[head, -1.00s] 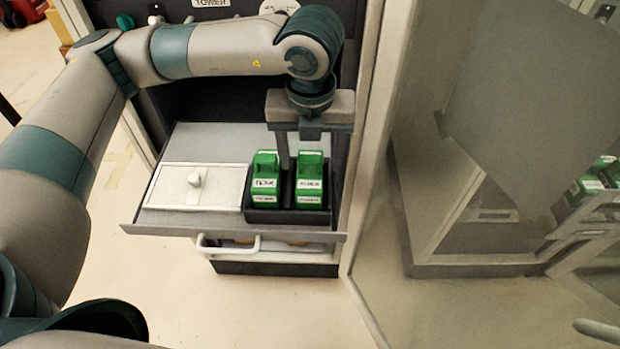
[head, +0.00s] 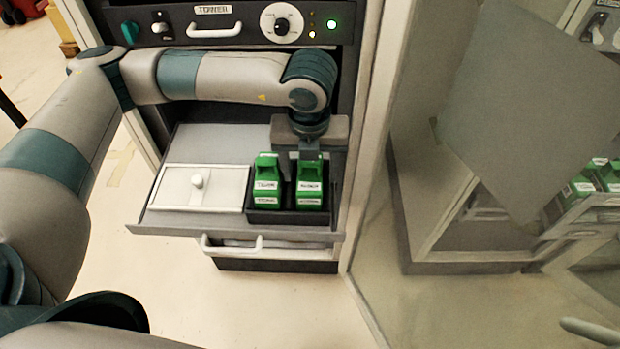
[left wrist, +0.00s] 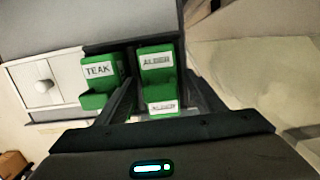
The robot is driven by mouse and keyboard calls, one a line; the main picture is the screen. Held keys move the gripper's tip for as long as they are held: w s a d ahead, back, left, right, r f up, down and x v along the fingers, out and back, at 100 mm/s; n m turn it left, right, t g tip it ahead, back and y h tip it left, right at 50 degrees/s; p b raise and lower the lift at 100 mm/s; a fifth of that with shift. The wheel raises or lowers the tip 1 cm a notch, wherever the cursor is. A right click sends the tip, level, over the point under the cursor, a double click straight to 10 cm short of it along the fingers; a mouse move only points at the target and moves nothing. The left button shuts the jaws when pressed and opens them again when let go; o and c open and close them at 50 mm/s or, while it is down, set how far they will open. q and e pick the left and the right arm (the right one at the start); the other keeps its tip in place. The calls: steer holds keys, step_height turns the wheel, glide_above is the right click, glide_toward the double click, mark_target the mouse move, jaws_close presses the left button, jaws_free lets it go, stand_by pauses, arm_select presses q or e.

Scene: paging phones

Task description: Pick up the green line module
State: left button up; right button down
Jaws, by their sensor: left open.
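Two green line modules stand side by side in a black holder (head: 288,217) on the pulled-out tray. The left module (head: 265,185) reads TEAK in the left wrist view (left wrist: 97,72). The right module (head: 309,190) seems to read ALDER in the left wrist view (left wrist: 157,62). My left gripper (head: 309,158) is open and points down over the right module. In the left wrist view its fingers (left wrist: 164,92) lie on either side of that module, the left one by the gap between modules. Contact cannot be told. My right gripper is out of view.
A white lid with a knob (head: 215,188) lies left of the holder on the grey tray (head: 150,222). A panel with a dial (head: 281,24) rises behind. A glass door frame (head: 372,130) stands close on the right. More green modules (head: 590,183) show at far right.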

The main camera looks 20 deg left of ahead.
arm_select(q)
steer(key=shift+c, duration=0.5)
steer(key=c, duration=1.2)
steer(key=shift+c, duration=0.2)
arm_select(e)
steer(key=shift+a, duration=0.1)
